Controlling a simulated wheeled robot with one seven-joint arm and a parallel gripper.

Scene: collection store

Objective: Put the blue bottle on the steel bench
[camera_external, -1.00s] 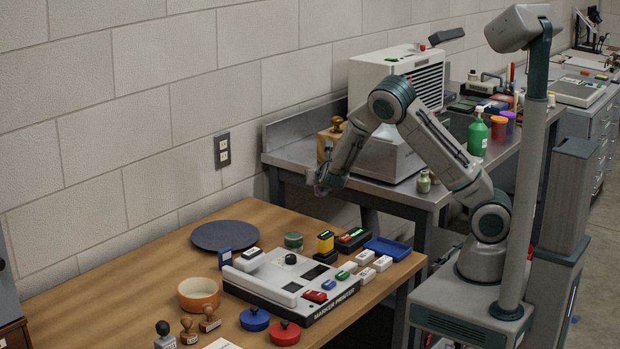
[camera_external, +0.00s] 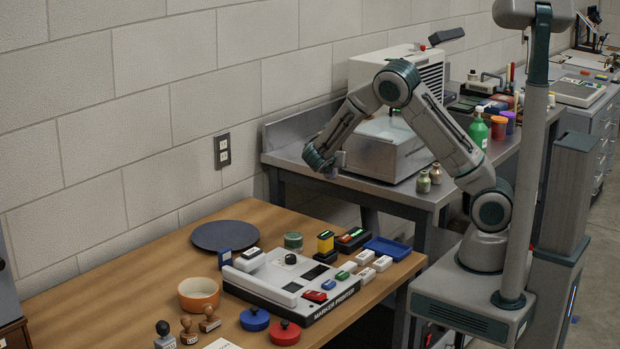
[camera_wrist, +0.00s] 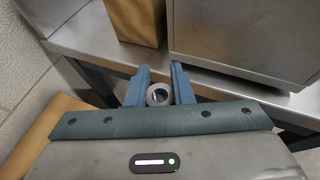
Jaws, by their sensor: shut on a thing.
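My gripper (camera_external: 320,162) is at the left end of the steel bench (camera_external: 287,152), by its front edge in the picture. In the wrist view my gripper (camera_wrist: 159,88) is shut on a small round thing (camera_wrist: 158,94), seen end-on as a pale ring with a dark middle. This may be the blue bottle, but no blue of its own shows and the fingers hide its sides. Behind it in that view runs the front edge of the bench (camera_wrist: 92,36). I cannot tell how high it is above the bench top.
A steel box-shaped machine (camera_external: 385,152) stands on the bench; its side (camera_wrist: 240,40) shows ahead right. A brown box (camera_wrist: 137,20) is ahead. Two small jars (camera_external: 423,182) and a green bottle (camera_external: 478,133) stand farther right. The wooden table (camera_external: 150,262) holds a marker printer (camera_external: 290,283).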

